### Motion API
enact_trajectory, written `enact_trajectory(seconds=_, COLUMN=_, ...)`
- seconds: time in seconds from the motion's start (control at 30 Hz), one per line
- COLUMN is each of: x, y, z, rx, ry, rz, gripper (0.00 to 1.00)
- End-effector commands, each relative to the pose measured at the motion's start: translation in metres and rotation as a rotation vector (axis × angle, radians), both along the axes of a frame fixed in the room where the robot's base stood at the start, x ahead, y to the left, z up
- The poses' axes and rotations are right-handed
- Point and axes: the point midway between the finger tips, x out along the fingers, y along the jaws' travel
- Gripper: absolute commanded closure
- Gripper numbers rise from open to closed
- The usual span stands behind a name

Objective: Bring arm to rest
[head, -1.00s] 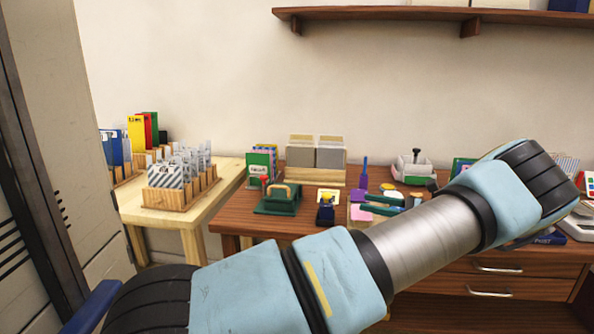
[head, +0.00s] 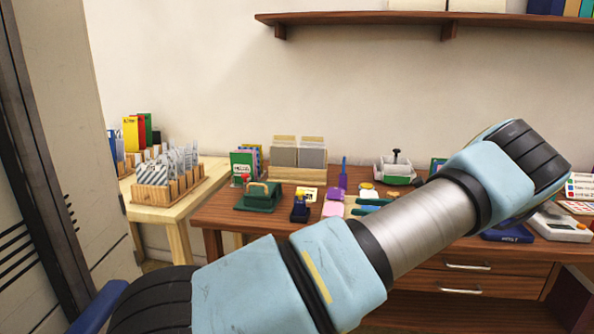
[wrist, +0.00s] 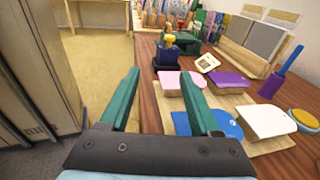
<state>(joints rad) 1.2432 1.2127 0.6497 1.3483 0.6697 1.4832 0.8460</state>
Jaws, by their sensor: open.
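My arm (head: 425,228) stretches across the lower half of the head view, with its elbow raised at the right. My gripper (wrist: 160,85) shows in the wrist view with its two green fingers apart and nothing between them. It is above the front left part of the wooden desk, near a board with inkpads (wrist: 255,145).
The brown desk (head: 225,215) carries a green stamp holder (head: 258,197), a dark blue stamp (head: 300,208) and a purple pad (wrist: 228,80). A light wood table (head: 165,214) stands left. A grey cabinet (wrist: 35,75) is left of my gripper. A shelf (head: 350,21) hangs above.

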Motion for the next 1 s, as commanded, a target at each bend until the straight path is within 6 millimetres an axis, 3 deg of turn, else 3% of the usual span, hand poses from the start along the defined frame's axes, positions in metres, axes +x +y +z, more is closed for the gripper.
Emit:
enact_trajectory(seconds=0.27, x=0.004, y=0.063, z=0.001, rx=-0.196, ry=0.017, rz=0.140, gripper=0.37)
enact_trajectory(seconds=0.47, x=-0.008, y=0.122, z=0.000, rx=-0.428, ry=0.001, rz=0.308, gripper=0.37)
enact_trajectory(seconds=0.6, x=-0.034, y=0.168, z=0.006, rx=-0.674, ry=-0.059, rz=0.497, gripper=0.37)
enact_trajectory(seconds=0.7, x=-0.059, y=0.191, z=0.014, rx=-0.863, ry=-0.139, rz=0.651, gripper=0.37)
enact_trajectory(seconds=1.0, x=-0.137, y=0.227, z=0.065, rx=-1.324, ry=-0.514, rz=1.095, gripper=0.37)
